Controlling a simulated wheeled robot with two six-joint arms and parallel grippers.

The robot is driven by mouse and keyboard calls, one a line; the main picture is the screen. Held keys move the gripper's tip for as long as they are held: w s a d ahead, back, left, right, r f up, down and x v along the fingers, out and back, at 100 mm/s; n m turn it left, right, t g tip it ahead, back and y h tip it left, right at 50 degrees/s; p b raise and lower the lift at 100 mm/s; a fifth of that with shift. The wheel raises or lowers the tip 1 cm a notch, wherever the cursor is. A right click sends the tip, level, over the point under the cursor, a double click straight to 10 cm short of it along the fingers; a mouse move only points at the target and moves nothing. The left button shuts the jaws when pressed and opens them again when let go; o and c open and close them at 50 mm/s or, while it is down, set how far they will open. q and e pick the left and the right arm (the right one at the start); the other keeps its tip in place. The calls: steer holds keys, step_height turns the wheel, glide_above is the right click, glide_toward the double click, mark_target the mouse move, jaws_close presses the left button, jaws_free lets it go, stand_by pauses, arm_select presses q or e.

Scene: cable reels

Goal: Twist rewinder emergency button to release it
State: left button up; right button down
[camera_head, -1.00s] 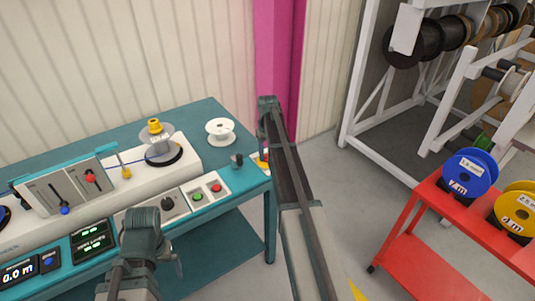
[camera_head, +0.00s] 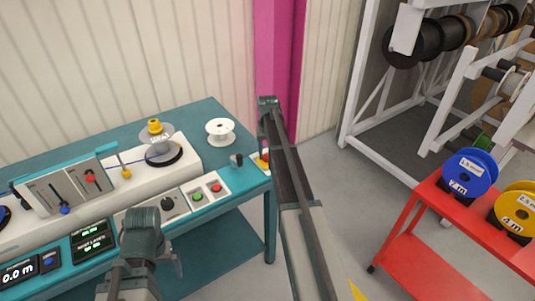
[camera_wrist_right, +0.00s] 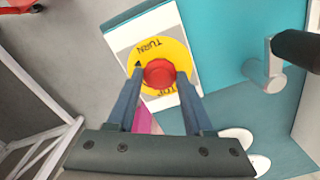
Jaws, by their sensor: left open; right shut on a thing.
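The red emergency button (camera_wrist_right: 159,74) sits in a yellow ring (camera_wrist_right: 178,50) marked TURN and STOP, on a white plate on the teal rewinder table. In the right wrist view my right gripper (camera_wrist_right: 160,78) has its two fingers on either side of the red button and is shut on it. In the head view the button's yellow and red edge (camera_head: 265,160) shows at the table's right corner, mostly hidden by my right arm. My left gripper (camera_head: 140,225) is open and empty, above the front of the rewinder panel.
A black-handled crank (camera_head: 237,160) stands just left of the button. Green and red push buttons (camera_head: 207,193) are on the white panel. A white empty spool (camera_head: 220,131) lies on the teal table (camera_head: 205,112). A red cart (camera_head: 420,240) with reels stands at right.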

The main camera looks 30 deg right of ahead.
steer(key=shift+c, duration=1.4)
jaws_free()
step_height(320, 180, up, 14)
steer(key=p, duration=1.4)
steer(key=shift+f, duration=0.15)
